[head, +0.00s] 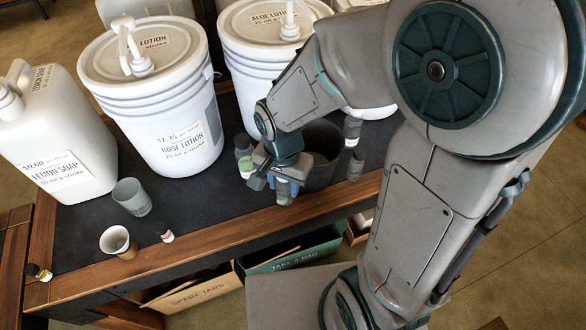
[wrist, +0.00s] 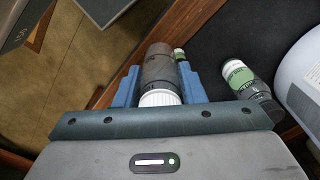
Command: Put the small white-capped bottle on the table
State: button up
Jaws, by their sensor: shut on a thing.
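My gripper (head: 272,180) is shut on a grey bottle (head: 283,191) near the front edge of the table (head: 215,212). In the wrist view the bottle (wrist: 158,70) sits between the blue fingers of my gripper (wrist: 160,82), its ribbed white cap towards the camera. The head view partly hides it, and I cannot tell whether its base touches the tabletop.
A dark bin (head: 325,150) stands just behind my gripper, with a grey bottle (head: 243,157) to the left. White lotion buckets (head: 160,110) and a soap jug (head: 55,140) fill the back.

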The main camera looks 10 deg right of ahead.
jog(key=shift+w+a+f+p, duration=0.2)
jog(key=shift+w+a+f, duration=0.4)
jog(key=shift+a+f, duration=1.25)
jog(key=shift+w+a+f+p, duration=0.2)
jog(key=shift+w+a+f, duration=0.35)
jog(key=shift+a+f, duration=1.3)
jog(key=shift+w+a+f+p, duration=0.2)
jog(key=shift+w+a+f, duration=0.4)
jog(key=shift+a+f, duration=1.25)
jog(key=shift+f, duration=0.1)
jog(key=o, duration=1)
jog(key=shift+c, duration=0.2)
